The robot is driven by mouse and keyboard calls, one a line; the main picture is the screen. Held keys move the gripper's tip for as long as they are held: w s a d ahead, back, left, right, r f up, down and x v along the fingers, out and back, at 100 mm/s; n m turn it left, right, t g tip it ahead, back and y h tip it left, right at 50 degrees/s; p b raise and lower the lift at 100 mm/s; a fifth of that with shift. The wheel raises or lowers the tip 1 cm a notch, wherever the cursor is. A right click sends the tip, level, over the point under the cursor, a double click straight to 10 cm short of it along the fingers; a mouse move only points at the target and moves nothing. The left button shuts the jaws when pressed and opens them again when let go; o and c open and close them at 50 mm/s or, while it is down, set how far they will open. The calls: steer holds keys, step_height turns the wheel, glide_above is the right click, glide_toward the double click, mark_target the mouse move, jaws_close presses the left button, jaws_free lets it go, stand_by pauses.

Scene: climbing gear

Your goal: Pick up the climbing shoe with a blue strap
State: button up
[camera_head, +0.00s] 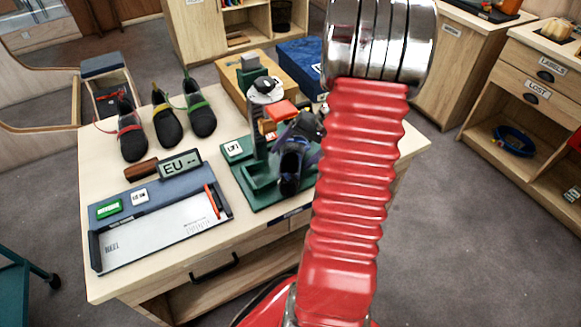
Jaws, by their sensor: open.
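A dark climbing shoe with blue-violet straps (291,163) sits toe-down on a green stand (265,196), in the middle of the workbench (262,238). My red ribbed arm with chrome rings passes just right of it and hides part of the stand's right side. My gripper is out of the frame. Three other dark shoes stand at the back left of the bench: one with a red strap (130,139), one with a yellow strap (167,125) and one with a green strap (201,119).
A foot-measuring tray (160,235) lies at the front left of the bench, with an "EU" display (180,164) behind it. A wooden box (254,75) and a blue box (299,62) stand at the back. Cabinets line the right; grey floor (455,235) lies open between.

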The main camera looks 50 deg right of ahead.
mark_target(294, 147)
stand_by(0.4)
steer(key=c, duration=1.4)
steer(key=shift+r, duration=0.95)
steer(key=shift+v, duration=0.9)
steer(key=s+d, duration=1)
steer(key=s, duration=0.4)
steer(key=shift+w, duration=0.1)
